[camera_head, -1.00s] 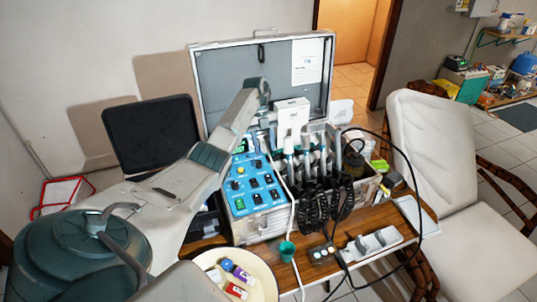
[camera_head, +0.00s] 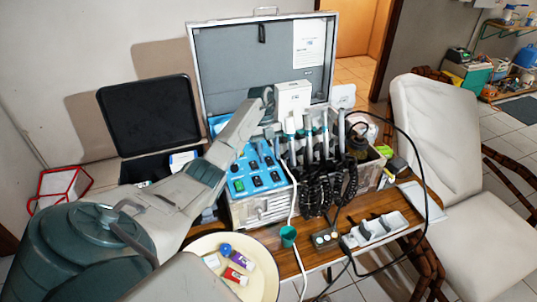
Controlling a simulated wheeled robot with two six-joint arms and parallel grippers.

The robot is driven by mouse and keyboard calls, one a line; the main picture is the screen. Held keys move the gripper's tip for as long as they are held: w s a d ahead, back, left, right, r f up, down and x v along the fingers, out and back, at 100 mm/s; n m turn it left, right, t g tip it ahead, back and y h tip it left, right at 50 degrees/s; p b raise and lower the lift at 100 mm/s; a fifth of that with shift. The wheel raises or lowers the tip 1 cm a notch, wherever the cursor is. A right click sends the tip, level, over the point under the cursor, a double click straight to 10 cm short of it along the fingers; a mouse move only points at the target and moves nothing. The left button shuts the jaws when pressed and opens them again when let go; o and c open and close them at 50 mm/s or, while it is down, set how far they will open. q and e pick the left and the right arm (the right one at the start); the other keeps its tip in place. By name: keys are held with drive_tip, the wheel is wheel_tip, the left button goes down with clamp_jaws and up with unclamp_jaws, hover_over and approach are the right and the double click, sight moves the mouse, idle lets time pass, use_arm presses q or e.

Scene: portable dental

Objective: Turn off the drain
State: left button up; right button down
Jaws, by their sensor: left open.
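The portable dental unit is an open silver case with a blue control panel (camera_head: 266,181) that carries dark switches and small coloured knobs. I cannot tell which control is the drain's. My left arm reaches in from the lower left and crosses the panel's left and upper part, hiding some of it. My left gripper (camera_head: 268,102) is above the back of the panel, in front of the raised lid, beside a white box. It is open, and its fingers are small and partly hidden. My right gripper is not in view.
Handpieces with black coiled hoses (camera_head: 325,185) stand right of the panel. A white box (camera_head: 293,98) is behind them. A white chair (camera_head: 440,130) stands at the right.

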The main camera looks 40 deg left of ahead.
use_arm(q)
clamp_jaws()
drive_tip(key=shift+a+r, duration=0.1)
drive_tip(key=shift+w+a+g+h+p, duration=0.1)
drive_tip(key=shift+g+h+p, duration=0.35)
drive_tip(key=shift+h, duration=0.25)
drive_tip(key=shift+w+a+f+h, duration=0.1)
drive_tip(key=shift+f+h, duration=0.1)
drive_tip(key=shift+h, duration=0.3)
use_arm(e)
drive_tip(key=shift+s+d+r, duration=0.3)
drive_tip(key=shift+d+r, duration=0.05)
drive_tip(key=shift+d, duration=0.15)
use_arm(q)
drive_tip(key=shift+g, duration=0.25)
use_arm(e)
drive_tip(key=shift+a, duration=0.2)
